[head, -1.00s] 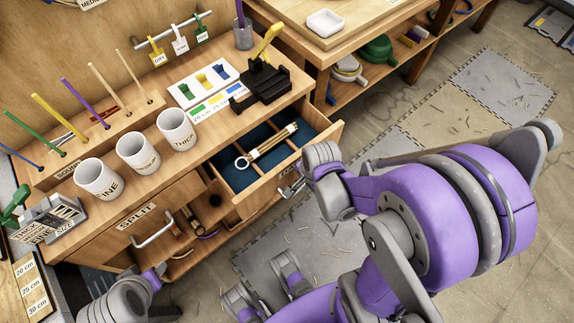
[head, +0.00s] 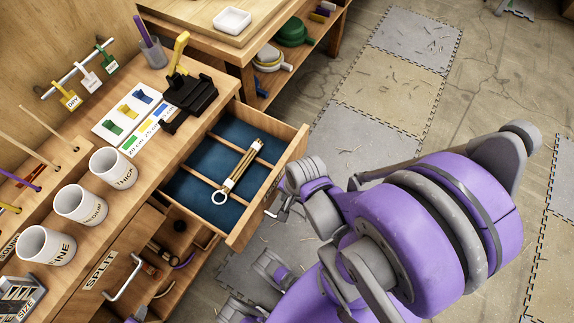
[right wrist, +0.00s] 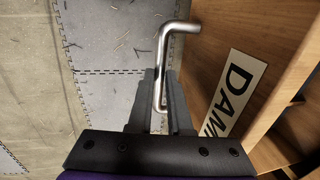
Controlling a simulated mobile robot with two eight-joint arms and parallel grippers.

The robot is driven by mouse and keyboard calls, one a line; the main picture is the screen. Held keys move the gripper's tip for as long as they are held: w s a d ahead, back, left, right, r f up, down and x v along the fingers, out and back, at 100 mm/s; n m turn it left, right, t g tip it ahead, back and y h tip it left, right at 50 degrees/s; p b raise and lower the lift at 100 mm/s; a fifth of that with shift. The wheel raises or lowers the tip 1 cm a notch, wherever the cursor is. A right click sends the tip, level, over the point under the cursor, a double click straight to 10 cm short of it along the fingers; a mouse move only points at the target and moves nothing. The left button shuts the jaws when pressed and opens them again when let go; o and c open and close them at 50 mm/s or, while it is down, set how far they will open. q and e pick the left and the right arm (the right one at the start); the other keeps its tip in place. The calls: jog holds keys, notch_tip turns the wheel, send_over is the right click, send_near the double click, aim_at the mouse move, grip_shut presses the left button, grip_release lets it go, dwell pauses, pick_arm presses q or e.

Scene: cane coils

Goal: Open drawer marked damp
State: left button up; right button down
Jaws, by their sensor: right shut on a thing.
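The drawer (head: 305,146) stands open, pulled well out of the wooden bench. Its blue-lined inside is split by thin wooden dividers. Its front label (right wrist: 236,88), partly in view in the right wrist view, reads "DAM", the rest hidden. The drawer's bent silver handle (right wrist: 164,50) lies between the fingers of my right gripper (right wrist: 160,76), which is shut on it. In the head view my right gripper (head: 279,209) is at the drawer's front face, partly hidden by my arm. My left gripper is not in view.
A pale bundle with a white ring (head: 237,172) lies across the drawer dividers. A black clamp with a yellow handle (head: 188,98) and several white mugs (head: 82,204) stand on the bench top. Open floor lies right of the drawer.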

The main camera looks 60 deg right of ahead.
jog(key=c, duration=0.8)
grip_release()
jog(key=shift+c, duration=0.2)
notch_tip(320, 180, up, 11)
jog(key=s+p, duration=0.2)
jog(key=p, duration=0.6)
jog(key=shift+f, duration=0.15)
